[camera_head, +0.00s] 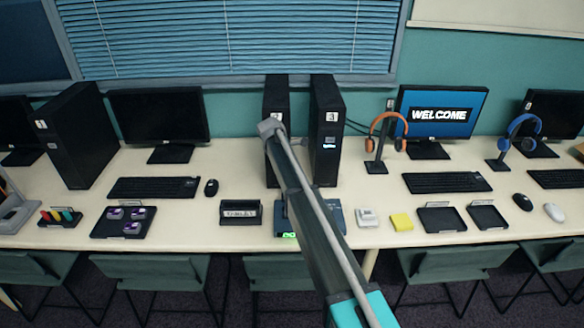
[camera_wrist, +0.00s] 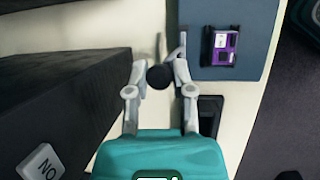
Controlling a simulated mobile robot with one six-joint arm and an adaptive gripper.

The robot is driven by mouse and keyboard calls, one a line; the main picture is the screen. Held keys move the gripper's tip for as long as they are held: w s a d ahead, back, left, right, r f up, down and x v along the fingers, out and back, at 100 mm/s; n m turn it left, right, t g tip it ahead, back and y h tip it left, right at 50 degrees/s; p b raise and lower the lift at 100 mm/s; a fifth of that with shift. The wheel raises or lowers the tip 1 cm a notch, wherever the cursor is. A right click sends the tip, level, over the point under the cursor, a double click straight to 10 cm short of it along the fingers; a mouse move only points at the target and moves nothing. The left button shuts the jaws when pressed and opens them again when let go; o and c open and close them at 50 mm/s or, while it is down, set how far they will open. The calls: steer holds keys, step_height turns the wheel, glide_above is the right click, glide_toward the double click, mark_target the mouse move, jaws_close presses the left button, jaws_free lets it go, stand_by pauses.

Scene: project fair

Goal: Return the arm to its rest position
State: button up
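My arm (camera_head: 322,220) reaches up from the bottom of the head view, across the desk's front edge, to a grey joint in front of the two black towers. My gripper's fingers are hidden in that view. In the wrist view my gripper (camera_wrist: 160,70) has its two grey fingers apart. A small round black thing (camera_wrist: 160,77) shows between them; I cannot tell what it is or whether it touches a finger.
Two black towers (camera_head: 328,130) stand close behind my arm. A blue-grey device (camera_head: 337,215) with a green display lies under it; the wrist view shows a purple board (camera_wrist: 220,47). The desk (camera_head: 240,180) holds monitors, keyboards, trays and headphones; chairs (camera_head: 155,270) stand in front.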

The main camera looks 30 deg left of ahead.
steer(key=shift+o, duration=0.7)
steer(key=shift+w+d, duration=0.25)
steer(key=shift+s+a, duration=0.1)
steer(key=shift+s, duration=0.05)
steer(key=s+d+m+g, duration=0.15)
steer(key=d+m, duration=0.25)
steer(key=d, duration=0.8)
steer(key=s+d+m+y, duration=0.1)
steer(key=s+d+m, duration=0.15)
steer(key=d, duration=0.95)
steer(key=s+d+m+g, duration=0.1)
steer(key=d+m, duration=0.4)
steer(key=d, duration=0.8)
steer(key=s+d+m+y, duration=0.1)
steer(key=s+d+m, duration=0.5)
steer(key=s+d, duration=0.4)
steer(key=s+d+m+y+p, duration=0.1)
steer(key=s+d+m, duration=0.5)
steer(key=d, duration=0.9)
steer(key=s, duration=0.3)
steer(key=shift+s+f+g, duration=0.15)
steer(key=shift+s+g, duration=0.2)
